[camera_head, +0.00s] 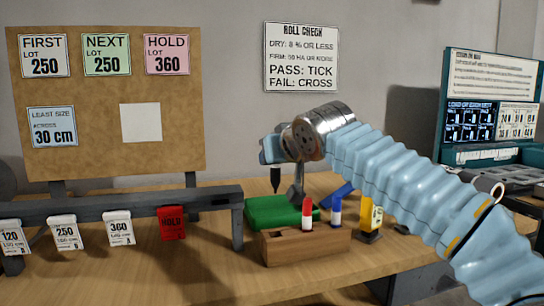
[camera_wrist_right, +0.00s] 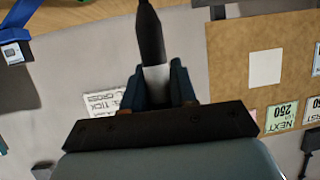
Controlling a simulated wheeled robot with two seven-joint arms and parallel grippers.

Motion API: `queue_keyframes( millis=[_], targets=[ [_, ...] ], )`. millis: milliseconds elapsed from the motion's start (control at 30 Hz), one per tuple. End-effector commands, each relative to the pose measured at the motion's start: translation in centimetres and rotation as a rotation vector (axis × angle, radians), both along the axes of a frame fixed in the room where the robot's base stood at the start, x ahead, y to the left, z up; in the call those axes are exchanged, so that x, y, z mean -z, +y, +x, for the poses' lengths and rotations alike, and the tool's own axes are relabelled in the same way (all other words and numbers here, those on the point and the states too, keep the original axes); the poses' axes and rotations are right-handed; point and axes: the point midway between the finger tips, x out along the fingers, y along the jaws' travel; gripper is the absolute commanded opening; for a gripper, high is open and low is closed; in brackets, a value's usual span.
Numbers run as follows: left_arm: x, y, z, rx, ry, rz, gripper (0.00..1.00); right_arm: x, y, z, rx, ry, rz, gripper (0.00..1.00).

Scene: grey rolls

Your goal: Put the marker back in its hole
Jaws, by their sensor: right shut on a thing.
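My right gripper (camera_head: 274,152) is up above the bench, beyond the wooden marker block, and also shows in the right wrist view (camera_wrist_right: 158,85). Its fingers are shut on a marker (camera_wrist_right: 155,74) with a white body and a black end (camera_wrist_right: 150,32). In the head view the marker's dark end (camera_head: 275,181) points down over the green pad, apart from the block. The wooden block (camera_head: 310,248) holds a red-and-white marker (camera_head: 307,213) and a blue-and-white marker (camera_head: 336,211), both upright. My left gripper is not in view.
A green pad (camera_head: 265,211) lies behind the block. A yellow-and-black item (camera_head: 369,222) stands to its right, near a blue object (camera_head: 341,193). A dark rail (camera_head: 120,206) with hanging tags runs along the left. Bare bench lies in front.

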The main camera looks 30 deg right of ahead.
Motion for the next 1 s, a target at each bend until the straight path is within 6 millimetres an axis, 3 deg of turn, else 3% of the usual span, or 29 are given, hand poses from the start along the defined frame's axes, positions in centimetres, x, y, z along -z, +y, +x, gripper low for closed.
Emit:
queue_keyframes(
  millis=[367, 1000],
  targets=[
    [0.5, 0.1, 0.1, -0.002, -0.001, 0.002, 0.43, 0.6, 0.0, -0.1, -0.009, 0.001, -0.001, 0.00],
    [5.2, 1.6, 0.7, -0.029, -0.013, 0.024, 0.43, 7.2, 0.2, -0.1, -0.185, 0.003, 0.001, 0.00]
  ],
)
